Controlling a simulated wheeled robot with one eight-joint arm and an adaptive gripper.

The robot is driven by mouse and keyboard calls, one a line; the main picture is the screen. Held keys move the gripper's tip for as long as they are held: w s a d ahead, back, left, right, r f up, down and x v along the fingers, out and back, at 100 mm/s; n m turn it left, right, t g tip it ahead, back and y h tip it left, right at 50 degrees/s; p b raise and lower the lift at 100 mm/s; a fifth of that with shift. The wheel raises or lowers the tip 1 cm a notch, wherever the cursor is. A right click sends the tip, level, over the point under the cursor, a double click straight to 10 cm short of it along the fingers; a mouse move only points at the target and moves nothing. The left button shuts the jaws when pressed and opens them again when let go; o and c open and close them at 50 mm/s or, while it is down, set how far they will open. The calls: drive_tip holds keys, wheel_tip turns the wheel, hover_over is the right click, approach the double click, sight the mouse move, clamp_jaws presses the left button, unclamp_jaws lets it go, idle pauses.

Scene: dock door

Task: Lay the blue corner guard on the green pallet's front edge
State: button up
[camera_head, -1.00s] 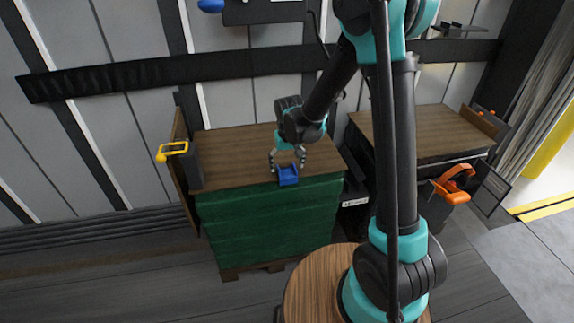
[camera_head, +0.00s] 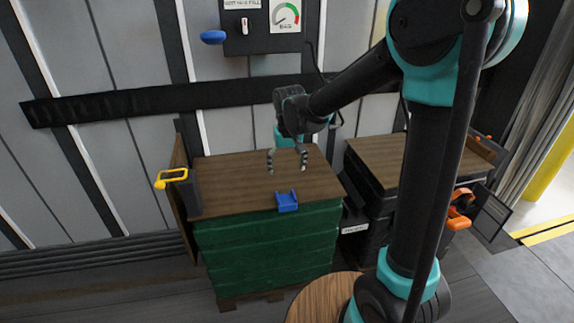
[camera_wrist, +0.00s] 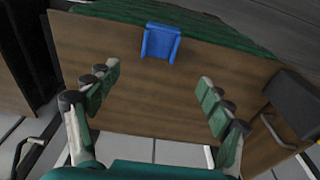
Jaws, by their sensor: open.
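The blue corner guard (camera_head: 287,201) lies on the front edge of the green pallet (camera_head: 268,249), with part of it on the brown top and part over the green front side. It also shows near the top middle of the wrist view (camera_wrist: 160,41), at the edge between the brown top and the green side. My gripper (camera_head: 287,169) is open and empty above the brown top, behind the guard and apart from it. In the wrist view its two fingers (camera_wrist: 158,81) are spread wide with nothing between them.
A yellow-handled dark piece (camera_head: 172,178) stands at the left of the pallet. A second brown-topped dark stack (camera_head: 378,166) stands to the right, with an orange-handled item (camera_head: 459,211) nearby. A wall panel with a gauge (camera_head: 285,15) and a blue knob (camera_head: 213,37) is behind.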

drive_tip(key=shift+s+r, duration=0.1)
drive_tip(key=shift+r, duration=0.4)
drive_tip(key=s+d+f+m+t, duration=0.1)
drive_tip(key=s+d+f, duration=0.2)
drive_tip(key=s+d, duration=0.6)
drive_tip(key=s+d+f+m+t, duration=0.1)
drive_tip(key=s+d+f, duration=0.3)
drive_tip(key=s+d, duration=0.4)
drive_tip(key=d+m, duration=0.1)
drive_tip(key=d, duration=0.5)
drive_tip(key=shift+s+d+f+t, duration=0.15)
drive_tip(key=shift+s+t, duration=0.25)
